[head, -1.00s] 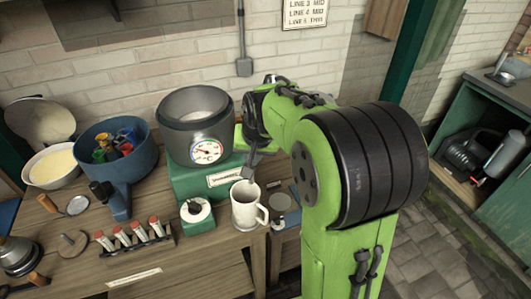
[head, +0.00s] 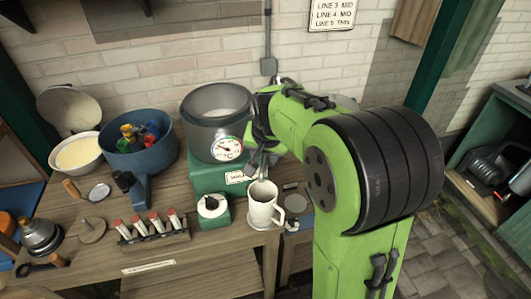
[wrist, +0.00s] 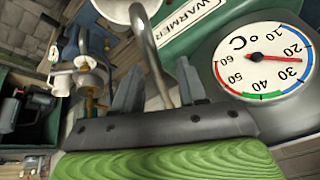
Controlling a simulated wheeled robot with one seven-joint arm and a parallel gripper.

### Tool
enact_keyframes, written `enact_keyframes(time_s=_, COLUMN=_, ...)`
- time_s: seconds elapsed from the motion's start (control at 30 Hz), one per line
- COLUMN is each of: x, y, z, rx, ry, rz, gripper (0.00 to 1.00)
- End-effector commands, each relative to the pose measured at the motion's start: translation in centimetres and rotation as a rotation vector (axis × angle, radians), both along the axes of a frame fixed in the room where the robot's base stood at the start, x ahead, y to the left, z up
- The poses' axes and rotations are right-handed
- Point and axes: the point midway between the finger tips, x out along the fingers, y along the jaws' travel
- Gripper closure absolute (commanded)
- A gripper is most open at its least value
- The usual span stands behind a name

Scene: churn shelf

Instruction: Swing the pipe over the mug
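The white mug (head: 262,206) stands upright on the bench in front of the green warmer base (head: 208,172); in the wrist view a white round rim, likely the mug (wrist: 122,8), is cut off at the top. The bent grey metal pipe (wrist: 149,52) comes down from the top of the wrist view and runs between my two fingers. My gripper (wrist: 158,88) looks open, with gaps beside the pipe. In the head view my gripper (head: 257,163) is at the right side of the grey pot (head: 212,145), behind and above the mug; the pipe is hard to make out there.
A round thermometer dial (wrist: 265,58) on the pot is close to my gripper's right in the wrist view.

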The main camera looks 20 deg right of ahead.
Motion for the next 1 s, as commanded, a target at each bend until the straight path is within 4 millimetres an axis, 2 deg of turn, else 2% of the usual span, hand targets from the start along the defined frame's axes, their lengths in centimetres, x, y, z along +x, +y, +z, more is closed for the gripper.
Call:
enact_keyframes(time_s=0.23, x=-0.1, y=-0.1, z=0.0, rx=0.000, ry=0.003, rz=-0.001, gripper=0.59)
enact_keyframes(time_s=0.33, x=-0.4, y=0.0, z=0.9, rx=-0.001, ry=0.002, rz=-0.002, gripper=0.59)
enact_keyframes(time_s=0.8, x=-5.3, y=1.3, z=12.3, rx=0.000, ry=-0.002, rz=-0.001, gripper=0.59)
enact_keyframes(time_s=0.9, x=-5.9, y=1.4, z=13.7, rx=-0.001, ry=-0.001, rz=0.000, gripper=0.59)
enact_keyframes(time_s=1.0, x=-6.2, y=1.5, z=14.3, rx=0.000, ry=0.001, rz=0.000, gripper=0.59)
